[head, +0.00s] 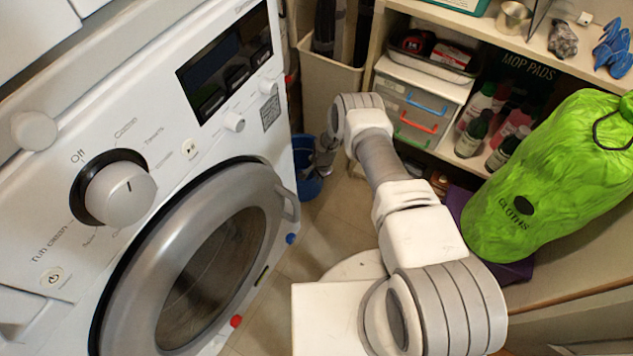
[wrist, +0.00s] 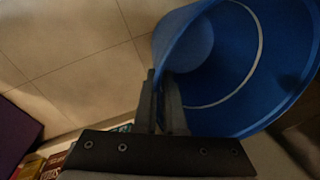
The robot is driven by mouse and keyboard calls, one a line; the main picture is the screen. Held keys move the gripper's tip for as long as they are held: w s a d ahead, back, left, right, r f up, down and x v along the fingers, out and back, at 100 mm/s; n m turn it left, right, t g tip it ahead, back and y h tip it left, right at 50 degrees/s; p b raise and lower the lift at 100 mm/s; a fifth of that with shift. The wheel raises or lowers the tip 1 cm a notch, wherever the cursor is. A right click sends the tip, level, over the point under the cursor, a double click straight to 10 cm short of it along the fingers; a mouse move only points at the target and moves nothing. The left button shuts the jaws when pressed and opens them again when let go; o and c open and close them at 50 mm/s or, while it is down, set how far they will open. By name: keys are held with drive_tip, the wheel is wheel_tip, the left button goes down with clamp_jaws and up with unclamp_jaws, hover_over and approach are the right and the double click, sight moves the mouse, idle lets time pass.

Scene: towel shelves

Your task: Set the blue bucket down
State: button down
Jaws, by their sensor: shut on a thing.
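The blue bucket (head: 308,180) shows in the head view between the washing machine and the shelves, partly hidden behind my gripper (head: 325,158). In the wrist view the bucket (wrist: 285,65) fills the upper right, its open mouth and a pale ring inside facing the camera. My gripper (wrist: 168,105) is shut on the bucket's rim, with the fingers at the left side of its wall. I cannot tell whether the bucket's base touches the floor.
The washing machine (head: 150,120) stands close on the left. Shelves (head: 440,90) with a drawer unit (head: 415,105) and bottles (head: 480,125) stand at the right. A green bag (head: 550,170) hangs at the far right. Bare tiled floor (head: 315,235) lies in front of the bucket.

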sight(307, 190)
drive_tip(key=shift+f+b, duration=0.3)
drive_tip(key=shift+f, duration=0.85)
drive_tip(key=shift+f, duration=0.2)
drive_tip(key=c, duration=1)
unclamp_jaws()
